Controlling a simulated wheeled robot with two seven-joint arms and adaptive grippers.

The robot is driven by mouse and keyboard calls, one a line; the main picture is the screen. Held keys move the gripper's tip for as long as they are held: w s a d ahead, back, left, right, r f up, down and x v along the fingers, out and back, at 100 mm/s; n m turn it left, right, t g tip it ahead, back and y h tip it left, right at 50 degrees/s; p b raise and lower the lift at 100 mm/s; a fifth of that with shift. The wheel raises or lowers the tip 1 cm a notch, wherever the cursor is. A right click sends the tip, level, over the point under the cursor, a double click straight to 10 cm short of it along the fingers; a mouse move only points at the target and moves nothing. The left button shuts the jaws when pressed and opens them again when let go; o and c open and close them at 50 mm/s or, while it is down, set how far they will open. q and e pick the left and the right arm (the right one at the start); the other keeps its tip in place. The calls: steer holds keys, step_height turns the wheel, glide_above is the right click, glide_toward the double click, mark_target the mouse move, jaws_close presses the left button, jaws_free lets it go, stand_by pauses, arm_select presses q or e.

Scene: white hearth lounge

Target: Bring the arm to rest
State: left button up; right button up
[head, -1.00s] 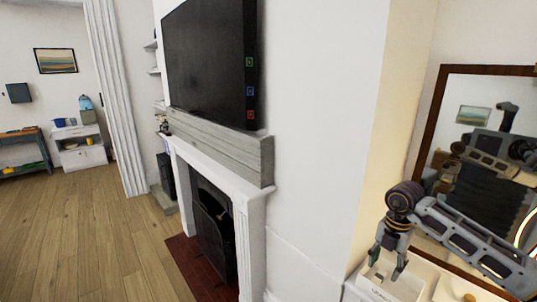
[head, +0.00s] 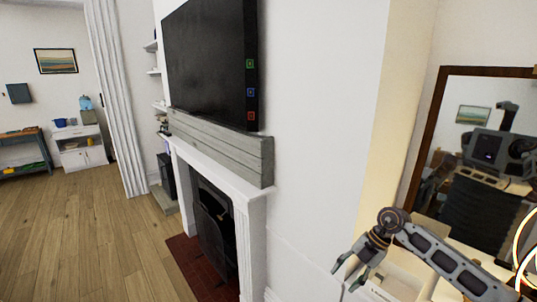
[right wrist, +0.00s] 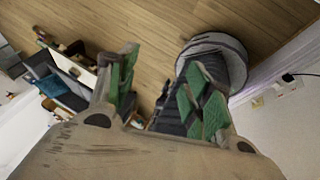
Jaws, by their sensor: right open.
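My right gripper (head: 354,275) is at the lower right of the head view, with its arm coming in from the right edge. Its fingers are apart and nothing shows between them. It hangs in front of the white wall, beside a white tray or box below it. In the right wrist view the gripper (right wrist: 160,95) shows two fingers with green pads, spread apart, with the wooden floor beyond. My left gripper is not in view.
A mirror (head: 437,110) with a brown frame leans at the right. A white fireplace (head: 250,215) with a dark screen stands left of my arm, below a black television (head: 210,65). The wooden floor (head: 90,230) at the left is clear.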

steer(key=w+a+f+m+t+y+p, duration=0.2)
steer(key=w+a+f+m+t+y, duration=0.4)
steer(key=a+f+y, duration=0.3)
steer(key=s+d+f+m+t+h, duration=0.2)
steer(key=d+f+m+h, duration=0.15)
steer(key=f, duration=0.45)
steer(key=s+d+f+m+t+h+p, duration=0.1)
steer(key=s+d+f+m+t+h, duration=0.25)
steer(key=f, duration=0.55)
steer(key=s+d+f+m+t+h, duration=0.1)
steer(key=s+d+f+m+h, duration=0.1)
steer(key=d+f+m, duration=0.45)
steer(key=s+f+m+g+h+p, duration=0.1)
steer(key=s+f+m+g+h, duration=0.3)
steer(key=s+f, duration=1.5)
steer(key=s+a+f+g+h, duration=0.1)
steer(key=s+f+g, duration=0.2)
steer(key=s, duration=1.1)
steer(key=s+a+f+m+g, duration=0.1)
steer(key=s+f+g, duration=0.3)
steer(key=s, duration=1.1)
steer(key=shift+s+a+f+h+p, duration=0.15)
steer(key=shift+s+a+h+p, duration=0.05)
steer(key=shift+h+p, duration=0.2)
